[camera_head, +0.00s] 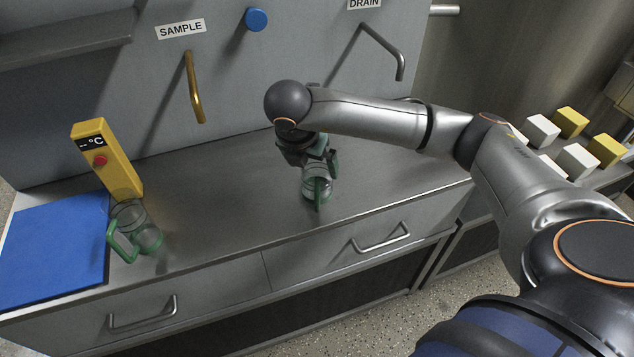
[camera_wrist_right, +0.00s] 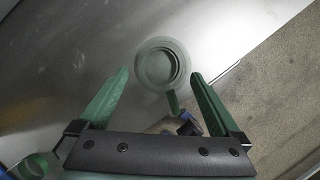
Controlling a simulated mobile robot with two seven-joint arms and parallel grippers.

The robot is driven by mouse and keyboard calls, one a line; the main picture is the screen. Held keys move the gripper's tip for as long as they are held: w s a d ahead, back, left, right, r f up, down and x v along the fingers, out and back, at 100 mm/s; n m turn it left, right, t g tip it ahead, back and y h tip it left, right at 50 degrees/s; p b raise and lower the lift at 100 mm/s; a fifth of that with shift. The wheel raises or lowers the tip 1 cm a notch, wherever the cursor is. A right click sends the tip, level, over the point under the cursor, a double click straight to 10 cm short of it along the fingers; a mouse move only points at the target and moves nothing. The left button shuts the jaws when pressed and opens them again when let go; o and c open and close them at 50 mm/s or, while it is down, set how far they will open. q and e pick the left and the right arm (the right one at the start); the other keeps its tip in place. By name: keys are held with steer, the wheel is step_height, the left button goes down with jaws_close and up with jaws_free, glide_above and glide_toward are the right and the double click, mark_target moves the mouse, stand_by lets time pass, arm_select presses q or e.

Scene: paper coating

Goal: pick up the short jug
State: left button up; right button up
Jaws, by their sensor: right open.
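Two clear glass jugs with green handles stand on the steel counter. One jug (camera_head: 317,190) is below my right gripper (camera_head: 318,168), its handle toward the counter's front; I take it as the short jug. The other jug (camera_head: 130,216) stands at the left, beside the yellow temperature device. In the right wrist view, the short jug's round rim (camera_wrist_right: 162,65) lies between and just beyond the tips of my open right gripper (camera_wrist_right: 160,75), its handle pointing down. Whether the fingers reach down beside the glass is unclear. My left gripper is not in view.
A yellow device (camera_head: 115,165) with a red button stands by a blue mat (camera_head: 55,255) at the counter's left. A brass handle (camera_head: 193,88) and a drain pipe (camera_head: 385,50) project from the back panel. White and yellow blocks (camera_head: 570,122) sit at the right. The counter between the jugs is clear.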

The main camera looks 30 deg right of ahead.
steer(key=x, duration=0.3)
steer(key=shift+s+f, duration=0.15)
steer(key=shift+f, duration=0.5)
steer(key=shift+c, duration=0.4)
steer(key=shift+r, duration=0.1)
steer(key=c, duration=1.3)
